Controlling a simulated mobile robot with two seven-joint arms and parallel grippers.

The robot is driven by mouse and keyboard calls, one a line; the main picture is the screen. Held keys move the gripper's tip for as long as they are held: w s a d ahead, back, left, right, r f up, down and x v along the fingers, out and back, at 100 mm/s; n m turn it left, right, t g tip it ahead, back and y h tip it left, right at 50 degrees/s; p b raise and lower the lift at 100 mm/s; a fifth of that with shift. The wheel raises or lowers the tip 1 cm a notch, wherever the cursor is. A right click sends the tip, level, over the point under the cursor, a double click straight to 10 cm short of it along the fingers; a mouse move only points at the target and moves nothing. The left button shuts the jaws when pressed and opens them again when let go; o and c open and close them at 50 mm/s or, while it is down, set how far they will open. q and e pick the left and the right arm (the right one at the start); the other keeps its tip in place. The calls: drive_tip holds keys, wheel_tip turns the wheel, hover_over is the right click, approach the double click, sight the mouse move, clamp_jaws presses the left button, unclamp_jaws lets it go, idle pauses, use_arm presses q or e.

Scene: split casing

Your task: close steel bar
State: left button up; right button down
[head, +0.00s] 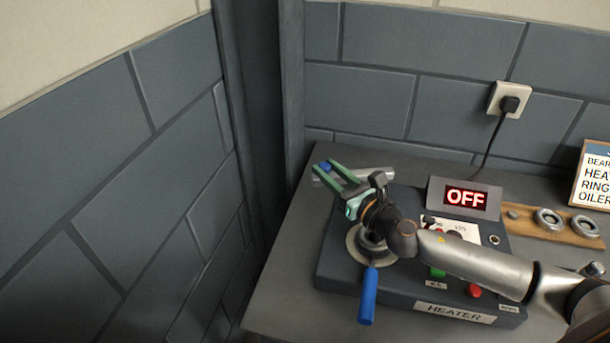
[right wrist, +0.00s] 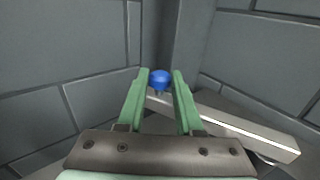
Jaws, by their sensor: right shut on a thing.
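The steel bar (head: 374,172) lies at the back left of the heater, with a blue knob (head: 325,166) at its left end. In the right wrist view the bar (right wrist: 245,130) runs to the lower right, and the blue knob (right wrist: 160,77) sits between the fingertips. My right gripper (head: 326,168) has its green fingers on either side of the knob and is shut on it; it also shows in the right wrist view (right wrist: 160,82). My gripper and wrist hide part of the bar in the head view. My left gripper is not in view.
The heater (head: 335,268) stands below my right arm, with an OFF display (head: 465,198). A blue handle (head: 368,297) sticks out over its front left. A wooden board (head: 535,222) with metal rings is at the right. Walls stand close behind and at the left.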

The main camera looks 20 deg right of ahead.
drive_tip(key=shift+s+d+f+n+y+b, duration=0.1)
drive_tip(key=shift+s+f+n+y+b, duration=0.2)
drive_tip(key=shift+s+n+b, duration=0.1)
drive_tip(key=shift+s+r+y, duration=0.15)
drive_tip(key=shift+s+y, duration=0.05)
drive_tip(key=shift+y, duration=0.1)
drive_tip(key=shift+s+r+n+y+b, duration=0.15)
drive_tip(key=shift+n+y+b, duration=0.15)
drive_tip(key=shift+b, duration=0.05)
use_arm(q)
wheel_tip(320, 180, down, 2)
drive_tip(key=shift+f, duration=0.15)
use_arm(e)
drive_tip(key=c, duration=0.6)
unclamp_jaws()
drive_tip(key=shift+o, duration=0.2)
drive_tip(key=shift+s, duration=0.1)
